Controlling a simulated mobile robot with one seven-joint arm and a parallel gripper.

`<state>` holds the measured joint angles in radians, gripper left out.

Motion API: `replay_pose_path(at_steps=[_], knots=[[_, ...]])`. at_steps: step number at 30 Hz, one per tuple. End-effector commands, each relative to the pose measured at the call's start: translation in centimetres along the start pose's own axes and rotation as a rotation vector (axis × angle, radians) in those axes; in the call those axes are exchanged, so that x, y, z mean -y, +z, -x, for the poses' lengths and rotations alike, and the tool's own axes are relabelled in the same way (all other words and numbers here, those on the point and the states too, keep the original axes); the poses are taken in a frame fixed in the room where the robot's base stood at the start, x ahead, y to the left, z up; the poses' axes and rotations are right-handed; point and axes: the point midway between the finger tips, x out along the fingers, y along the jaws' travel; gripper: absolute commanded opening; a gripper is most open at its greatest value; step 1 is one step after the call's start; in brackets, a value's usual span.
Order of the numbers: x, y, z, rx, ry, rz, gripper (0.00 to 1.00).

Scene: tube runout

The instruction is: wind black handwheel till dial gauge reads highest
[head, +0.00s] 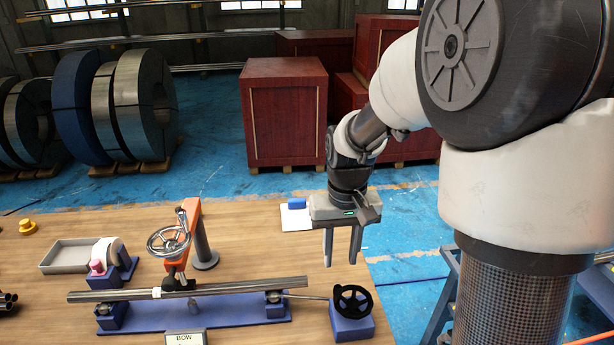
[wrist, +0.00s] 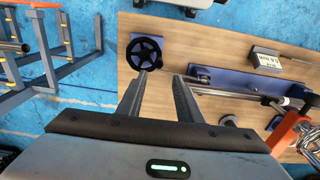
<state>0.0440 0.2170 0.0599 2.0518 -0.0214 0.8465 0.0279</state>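The black handwheel (head: 352,300) stands on a blue block at the right end of the bench fixture. It also shows in the wrist view (wrist: 145,50), just beyond my fingertips. My gripper (head: 341,261) is open and empty, fingers pointing down, above and slightly left of the handwheel and apart from it. A metal tube (head: 225,288) lies across blue supports, and a thin rod runs from the right support to the handwheel block. No dial gauge face can be made out; a pale round part (head: 106,250) at the left is turned away, so I cannot tell what it is.
An orange press arm (head: 193,225) with a silver handwheel (head: 168,240) rises over the tube. A sign reading BOW (head: 185,338) stands in front. A grey tray (head: 68,256) is at the left. Wooden bench (head: 265,255) is clear behind the tube's right half.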

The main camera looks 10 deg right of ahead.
Motion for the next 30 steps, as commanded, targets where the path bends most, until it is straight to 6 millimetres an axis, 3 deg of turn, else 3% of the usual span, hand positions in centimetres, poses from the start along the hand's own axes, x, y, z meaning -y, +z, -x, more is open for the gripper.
replay_pose_path(at_steps=[30], knots=[[0.1,-0.3,-11.3,0.028,-0.003,-0.001,0.33]])
